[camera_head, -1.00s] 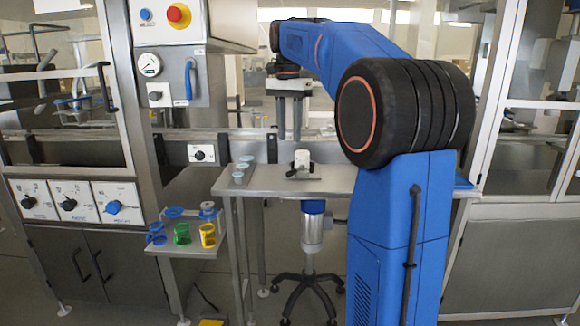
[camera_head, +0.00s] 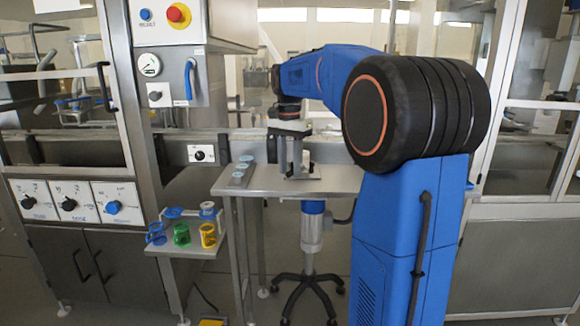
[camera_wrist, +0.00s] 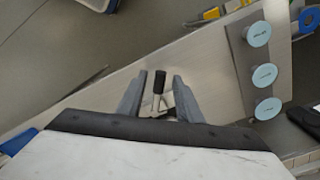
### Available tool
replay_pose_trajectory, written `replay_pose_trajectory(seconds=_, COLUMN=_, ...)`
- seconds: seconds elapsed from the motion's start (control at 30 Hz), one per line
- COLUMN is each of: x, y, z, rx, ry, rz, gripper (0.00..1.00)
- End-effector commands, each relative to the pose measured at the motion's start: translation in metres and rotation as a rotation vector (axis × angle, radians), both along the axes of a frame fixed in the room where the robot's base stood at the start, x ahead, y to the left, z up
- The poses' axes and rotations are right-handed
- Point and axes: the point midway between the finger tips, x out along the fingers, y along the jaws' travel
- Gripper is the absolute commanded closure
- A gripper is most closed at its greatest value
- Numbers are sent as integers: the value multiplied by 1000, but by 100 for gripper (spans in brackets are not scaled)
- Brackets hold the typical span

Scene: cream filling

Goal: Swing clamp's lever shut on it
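The clamp (camera_wrist: 157,102) shows in the wrist view as a small metal fitting, partly hidden between my fingers. Its lever has a black handle (camera_wrist: 159,82). My gripper (camera_wrist: 158,88) is open, with one finger on each side of the handle and gaps visible on both sides. In the head view my gripper (camera_head: 286,172) is low over the steel table. A small whitish part (camera_head: 306,158) stands just right of the fingers, mostly hidden by them. I cannot tell what the clamp bears on, or whether its lever is open or shut.
Several pale-blue round lids (camera_wrist: 260,76) lie on a grey strip at the steel table's (camera_head: 340,181) left end. A side shelf (camera_head: 190,250) holds blue, green and yellow cups. The table to the right of my gripper looks mostly clear.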

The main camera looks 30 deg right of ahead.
Motion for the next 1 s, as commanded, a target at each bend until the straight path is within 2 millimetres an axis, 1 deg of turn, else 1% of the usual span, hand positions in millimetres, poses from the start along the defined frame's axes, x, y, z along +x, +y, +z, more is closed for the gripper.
replay_pose_trajectory(seconds=0.07, x=0, y=0, z=0, rx=0, ry=0, rz=0, gripper=67)
replay_pose_trajectory(seconds=0.17, x=0, y=0, z=0, rx=0, ry=0, rz=0, gripper=89)
replay_pose_trajectory(seconds=0.2, x=0, y=0, z=0, rx=0, ry=0, rz=0, gripper=98)
replay_pose_trajectory(seconds=0.23, x=0, y=0, z=0, rx=0, ry=0, rz=0, gripper=100)
replay_pose_trajectory(seconds=0.47, x=0, y=0, z=0, rx=0, ry=0, rz=5, gripper=100)
replay_pose_trajectory(seconds=0.67, x=-4, y=-1, z=1, rx=1, ry=-1, rz=54, gripper=100)
replay_pose_trajectory(seconds=0.87, x=-11, y=-5, z=1, rx=-1, ry=-1, rz=176, gripper=100)
replay_pose_trajectory(seconds=1.0, x=-17, y=-10, z=1, rx=-1, ry=-2, rz=297, gripper=100)
